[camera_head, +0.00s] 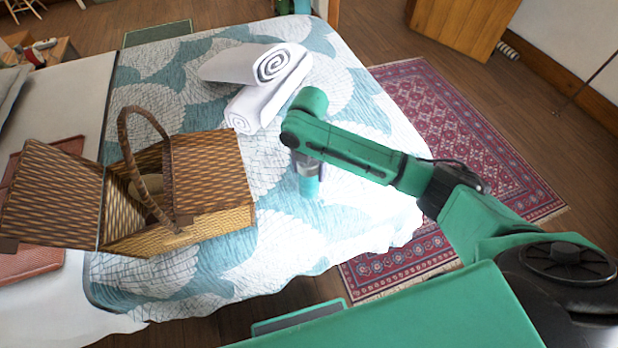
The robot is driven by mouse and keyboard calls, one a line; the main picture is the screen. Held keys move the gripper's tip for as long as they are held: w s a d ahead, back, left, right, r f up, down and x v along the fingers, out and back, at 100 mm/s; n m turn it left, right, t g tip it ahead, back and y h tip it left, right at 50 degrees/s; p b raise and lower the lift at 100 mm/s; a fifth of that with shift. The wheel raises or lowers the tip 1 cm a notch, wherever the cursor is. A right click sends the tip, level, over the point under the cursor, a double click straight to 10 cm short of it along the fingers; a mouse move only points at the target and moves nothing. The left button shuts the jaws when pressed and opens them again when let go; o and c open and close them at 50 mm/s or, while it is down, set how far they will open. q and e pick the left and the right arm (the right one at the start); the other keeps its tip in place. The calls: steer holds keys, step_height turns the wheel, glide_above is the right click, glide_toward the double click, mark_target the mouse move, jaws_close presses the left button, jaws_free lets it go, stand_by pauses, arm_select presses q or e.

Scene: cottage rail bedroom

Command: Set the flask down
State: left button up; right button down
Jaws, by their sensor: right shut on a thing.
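My right arm reaches in from the right over the bed. My right gripper (307,166) points down and is shut on the flask (309,186), a small light-blue cylinder. The flask looks upright, low over or on the patterned quilt (330,235); I cannot tell whether its base touches. The gripper and wrist hide its upper part. My left gripper is not in view.
An open wicker picnic basket (215,165) stands on the bed at left, its handle raised. Two rolled white towels (262,85) lie behind the flask. A red tray (35,262) lies at far left. Quilt to the right of the basket is clear. A rug (465,150) lies beyond the bed edge.

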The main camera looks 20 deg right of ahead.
step_height(320, 180, down, 4)
steer(key=shift+f, duration=0.25)
steer(key=shift+f, duration=0.15)
jaws_free()
step_height(320, 180, up, 12)
steer(key=shift+r, duration=0.2)
steer(key=shift+f, duration=0.1)
